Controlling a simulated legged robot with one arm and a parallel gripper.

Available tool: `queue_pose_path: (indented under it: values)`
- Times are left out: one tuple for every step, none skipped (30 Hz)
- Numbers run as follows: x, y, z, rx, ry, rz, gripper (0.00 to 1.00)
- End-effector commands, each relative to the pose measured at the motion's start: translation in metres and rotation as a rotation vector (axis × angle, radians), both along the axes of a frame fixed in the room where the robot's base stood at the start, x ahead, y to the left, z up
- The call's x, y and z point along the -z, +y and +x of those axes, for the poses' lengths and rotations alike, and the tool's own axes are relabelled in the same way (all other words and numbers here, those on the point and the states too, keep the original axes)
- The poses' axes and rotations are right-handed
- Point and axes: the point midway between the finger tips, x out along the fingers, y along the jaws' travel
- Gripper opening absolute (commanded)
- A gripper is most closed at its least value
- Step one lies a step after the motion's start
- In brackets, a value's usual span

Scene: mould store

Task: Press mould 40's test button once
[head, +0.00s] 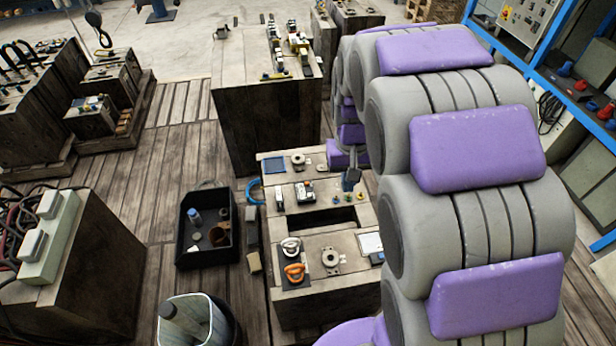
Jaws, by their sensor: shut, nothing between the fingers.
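A mould block (328,305) with a pale top stands in the middle of the head view. On its top are small fittings, a slot, a white plate and round metal rings. I cannot read a number on it, and I cannot make out which fitting is a test button. My gripper (350,184) shows small and dark at the end of my arm, over the right side of this block's top. It is shut and empty. Whether its tip touches the block I cannot tell. My arm hides what lies to the right.
A black bin (207,252) with small items stands left of the block, and a bucket (200,325) is in front. A taller mould block (262,110) stands behind. More blocks stand left, a blue-framed rack (572,55) right. Wooden floor shows between them.

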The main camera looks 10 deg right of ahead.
Motion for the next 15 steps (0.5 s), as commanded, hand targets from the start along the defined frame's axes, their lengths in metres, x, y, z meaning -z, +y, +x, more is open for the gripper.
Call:
queue_pose_path:
  values:
    - [0.003, -0.003, 0.014, 0.002, 0.000, -0.001, 0.00]
    - [0.004, -0.004, 0.022, 0.002, -0.007, -0.001, 0.00]
    - [0.007, -0.006, 0.033, 0.002, -0.013, -0.001, 0.00]
    - [0.010, -0.007, 0.041, 0.002, -0.015, -0.001, 0.00]
    - [0.013, -0.008, 0.048, 0.002, -0.019, -0.002, 0.00]
    - [0.016, -0.010, 0.058, 0.000, -0.024, -0.002, 0.00]
    - [0.019, -0.011, 0.066, -0.002, -0.028, -0.002, 0.00]
    - [0.022, -0.012, 0.074, -0.003, -0.032, -0.002, 0.00]
    - [0.025, -0.013, 0.084, -0.004, -0.037, -0.002, 0.00]
    - [0.028, -0.014, 0.091, -0.005, -0.040, -0.001, 0.00]
    - [0.033, -0.015, 0.097, -0.005, -0.042, -0.001, 0.00]
    - [0.037, -0.016, 0.107, -0.007, -0.045, 0.001, 0.00]
    - [0.040, -0.017, 0.114, -0.008, -0.051, 0.001, 0.00]
    - [0.043, -0.018, 0.121, -0.010, -0.055, 0.002, 0.00]
    - [0.050, -0.019, 0.130, -0.012, -0.057, 0.004, 0.00]
